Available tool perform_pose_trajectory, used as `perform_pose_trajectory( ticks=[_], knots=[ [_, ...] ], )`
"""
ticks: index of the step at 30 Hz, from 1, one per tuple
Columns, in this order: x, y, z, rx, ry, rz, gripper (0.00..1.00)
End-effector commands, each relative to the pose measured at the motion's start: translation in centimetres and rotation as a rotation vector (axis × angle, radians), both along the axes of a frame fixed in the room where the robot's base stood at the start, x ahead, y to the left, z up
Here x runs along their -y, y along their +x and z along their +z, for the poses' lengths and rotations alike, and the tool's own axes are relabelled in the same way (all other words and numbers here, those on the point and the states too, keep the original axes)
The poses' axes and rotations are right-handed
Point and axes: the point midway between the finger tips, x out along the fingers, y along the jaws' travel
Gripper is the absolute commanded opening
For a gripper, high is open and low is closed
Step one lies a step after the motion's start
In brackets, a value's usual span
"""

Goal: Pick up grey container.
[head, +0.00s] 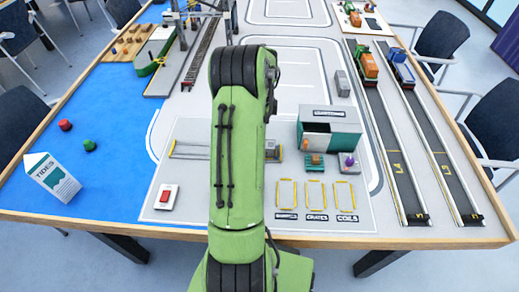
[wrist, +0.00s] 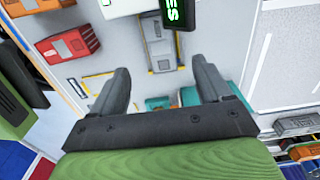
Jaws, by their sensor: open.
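A grey container (head: 342,83) stands upright on the pale table mat in the head view, right of my arm and left of the two dark road lanes. I cannot pick it out surely in the wrist view. My gripper (wrist: 160,82) is open in the wrist view, its two dark fingers wide apart with nothing held between them. A long grey fixture (wrist: 160,42) with a yellow end lies beyond the fingertips, and teal parts show between the fingers. In the head view my green arm hides the gripper and the middle of the table.
A teal and white customs building (head: 330,140) stands right of my arm, with small teal and purple-topped items before it. Green (head: 366,66) and blue (head: 401,70) trucks stand on the lanes. A tides sign (head: 52,177) and a red switch (head: 166,194) are at left.

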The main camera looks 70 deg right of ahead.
Motion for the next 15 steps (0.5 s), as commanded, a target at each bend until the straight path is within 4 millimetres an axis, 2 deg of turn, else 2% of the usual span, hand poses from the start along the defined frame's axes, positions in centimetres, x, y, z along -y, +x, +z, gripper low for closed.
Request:
perform_pose_trajectory(
  ticks=[1,3,11,15],
  knots=[
    [-0.1,0.0,-1.6,-0.001,0.004,0.001,0.78],
    [-0.1,0.0,-3.2,-0.001,0.003,0.002,0.78],
    [0.0,0.1,-6.0,0.000,0.001,0.002,0.78],
    [-0.1,0.3,-8.7,-0.001,0.003,0.002,0.78]
  ],
)
